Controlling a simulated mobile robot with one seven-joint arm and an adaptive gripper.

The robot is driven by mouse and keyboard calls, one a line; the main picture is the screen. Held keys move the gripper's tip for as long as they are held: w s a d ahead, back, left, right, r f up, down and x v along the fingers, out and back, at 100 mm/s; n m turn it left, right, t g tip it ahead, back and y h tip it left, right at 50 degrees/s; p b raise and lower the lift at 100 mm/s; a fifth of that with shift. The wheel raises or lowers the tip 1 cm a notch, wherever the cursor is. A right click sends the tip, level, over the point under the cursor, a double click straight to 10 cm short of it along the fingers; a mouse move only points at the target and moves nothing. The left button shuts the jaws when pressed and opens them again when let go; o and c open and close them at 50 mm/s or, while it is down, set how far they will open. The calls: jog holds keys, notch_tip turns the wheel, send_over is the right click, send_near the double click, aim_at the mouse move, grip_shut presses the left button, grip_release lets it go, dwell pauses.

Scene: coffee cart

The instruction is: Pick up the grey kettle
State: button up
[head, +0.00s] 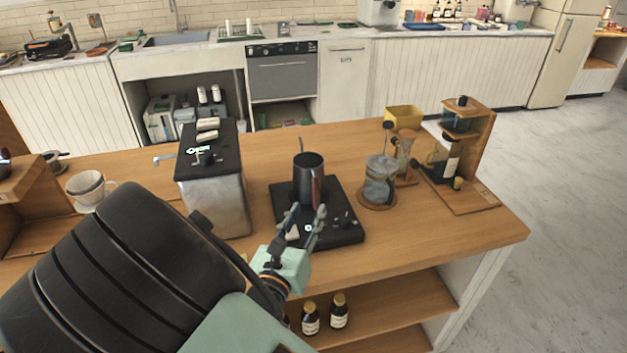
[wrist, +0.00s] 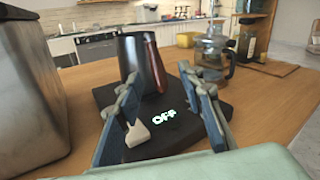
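The grey kettle (head: 307,180) is dark grey with a reddish-brown handle. It stands upright on a black base (head: 338,205) on the wooden counter. In the wrist view the kettle (wrist: 136,65) is just beyond the fingers, with its handle on the right side facing me. My gripper (head: 304,222) is in front of the kettle, over the near part of the base. In the wrist view the gripper (wrist: 160,95) has its two fingers spread apart with nothing between them. The base (wrist: 165,145) shows a lit "OFF" between the fingers.
A metal boiler with a black top (head: 213,190) stands left of the kettle. A glass press (head: 380,182) on a round wooden coaster stands to the right. A wooden stand (head: 470,190) is further right. The counter (head: 430,235) is bare at the front right.

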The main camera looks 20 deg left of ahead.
aim_at(314, 190)
jog(key=w, duration=0.6)
jog(key=shift+w+a+r, duration=0.3)
jog(key=shift+w+a, duration=0.05)
jog(key=shift+a, duration=0.05)
grip_shut()
